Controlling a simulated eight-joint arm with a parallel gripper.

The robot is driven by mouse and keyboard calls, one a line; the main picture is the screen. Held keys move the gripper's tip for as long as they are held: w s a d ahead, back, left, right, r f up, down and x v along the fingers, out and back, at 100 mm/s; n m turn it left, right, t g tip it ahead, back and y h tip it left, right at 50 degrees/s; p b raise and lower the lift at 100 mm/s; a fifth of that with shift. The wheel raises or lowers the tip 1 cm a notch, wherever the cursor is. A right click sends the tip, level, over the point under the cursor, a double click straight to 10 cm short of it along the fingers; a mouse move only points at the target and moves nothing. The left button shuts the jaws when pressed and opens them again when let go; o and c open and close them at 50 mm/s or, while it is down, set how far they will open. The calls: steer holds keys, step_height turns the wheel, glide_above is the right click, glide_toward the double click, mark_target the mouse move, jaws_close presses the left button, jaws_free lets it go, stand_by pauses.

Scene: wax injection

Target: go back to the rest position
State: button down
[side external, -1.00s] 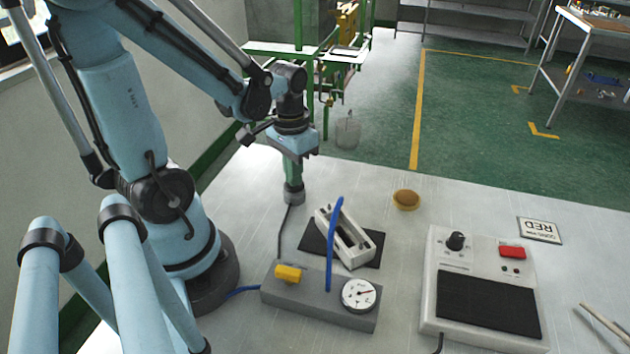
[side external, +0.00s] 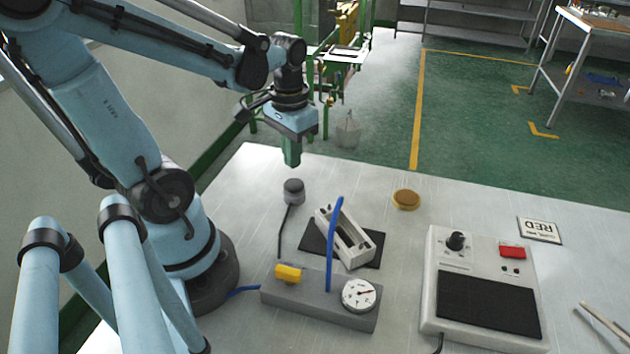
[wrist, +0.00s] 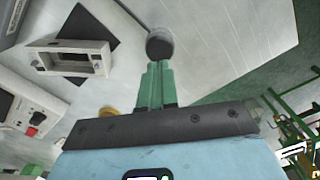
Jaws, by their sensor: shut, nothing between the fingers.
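My gripper (side external: 291,163) hangs above the back left part of the table, its green fingers pointing down. The fingers are together with nothing between them, and they also show side by side in the wrist view (wrist: 156,66). Below the fingertips, a small grey cylinder (side external: 293,191) with a dark cable stands on the table, apart from the gripper. In the wrist view the cylinder (wrist: 159,46) appears just beyond the fingertips.
A white frame-shaped fixture (side external: 364,251) sits on a black mat. A grey box (side external: 320,306) carries a yellow knob, a gauge and an upright blue tube (side external: 332,245).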

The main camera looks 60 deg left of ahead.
steer(key=w+d+r+m+t, duration=0.1)
steer(key=w+d+r+t, duration=0.1)
steer(key=d+t, duration=0.1)
steer(key=w+d+r+m+t, duration=0.2)
steer(key=w+d+r+t, duration=0.1)
steer(key=d, duration=0.3)
steer(key=shift+w+d+t, duration=0.15)
steer(key=shift+d+t, duration=0.15)
steer(key=shift+t, duration=0.3)
steer(key=shift+r, duration=0.1)
stand_by(1.0)
